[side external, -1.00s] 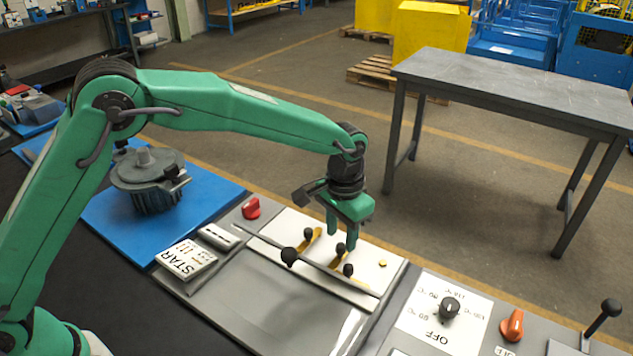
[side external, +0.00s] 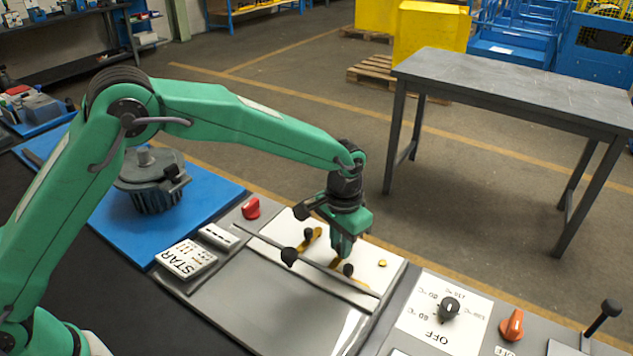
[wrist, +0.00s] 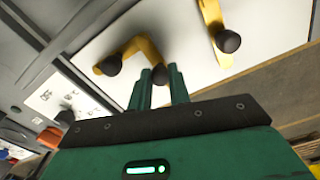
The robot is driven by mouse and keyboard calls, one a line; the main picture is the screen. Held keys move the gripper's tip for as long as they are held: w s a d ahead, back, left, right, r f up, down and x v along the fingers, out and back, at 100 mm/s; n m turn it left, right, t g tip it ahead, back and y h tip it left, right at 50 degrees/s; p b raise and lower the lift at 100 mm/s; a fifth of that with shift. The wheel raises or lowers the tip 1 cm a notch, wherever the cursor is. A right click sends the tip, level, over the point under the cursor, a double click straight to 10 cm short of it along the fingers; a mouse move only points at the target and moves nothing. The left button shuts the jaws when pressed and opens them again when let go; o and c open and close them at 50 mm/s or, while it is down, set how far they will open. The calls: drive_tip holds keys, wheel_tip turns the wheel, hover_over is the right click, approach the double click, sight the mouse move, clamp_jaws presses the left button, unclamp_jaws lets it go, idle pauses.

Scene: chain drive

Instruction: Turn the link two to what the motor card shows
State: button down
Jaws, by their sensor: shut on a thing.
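The motor card (side external: 188,258) reads STAR, with small marks beside the word, and lies left of the white terminal plate (side external: 372,252). Brass links with black knobs sit on the plate. One link (side external: 313,240) stands apart at the left; in the wrist view it appears on the right (wrist: 212,18). In the wrist view another brass link (wrist: 140,45) bends beside my fingers, its knob (wrist: 110,65) just left of them. My gripper (side external: 341,252) is low over the plate, shut on a black knob (wrist: 158,75).
A thin dark rod (side external: 325,267) with a black ball (side external: 289,257) runs along the plate's near side. A bare brass stud (side external: 382,263) is right of my gripper. A red knob (side external: 251,208) and a grey motor (side external: 152,180) stand to the left, a dial (side external: 449,308) to the right.

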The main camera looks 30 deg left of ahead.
drive_tip(key=shift+a+n, duration=0.15)
drive_tip(key=shift+n, duration=0.25)
drive_tip(key=shift+a+n, duration=0.25)
drive_tip(key=shift+n, duration=0.55)
drive_tip(key=n, duration=0.2)
drive_tip(key=a+n, duration=0.1)
drive_tip(key=shift+s+a+n, duration=0.1)
drive_tip(key=shift+s+n, duration=0.15)
drive_tip(key=shift+n, duration=0.05)
drive_tip(key=n, duration=0.2)
drive_tip(key=s+a+n, duration=0.1)
drive_tip(key=n, duration=0.2)
drive_tip(key=shift+s+a+r, duration=0.1)
drive_tip(key=shift+s+a, duration=0.05)
drive_tip(key=n, duration=0.2)
drive_tip(key=s+n, duration=0.1)
drive_tip(key=shift+a+n, duration=0.25)
drive_tip(key=shift+n, duration=0.15)
drive_tip(key=shift+s+n, duration=0.3)
drive_tip(key=shift+n, duration=0.55)
drive_tip(key=shift+s+n, duration=0.25)
drive_tip(key=shift+n, duration=0.6)
drive_tip(key=c, duration=1.3)
unclamp_jaws()
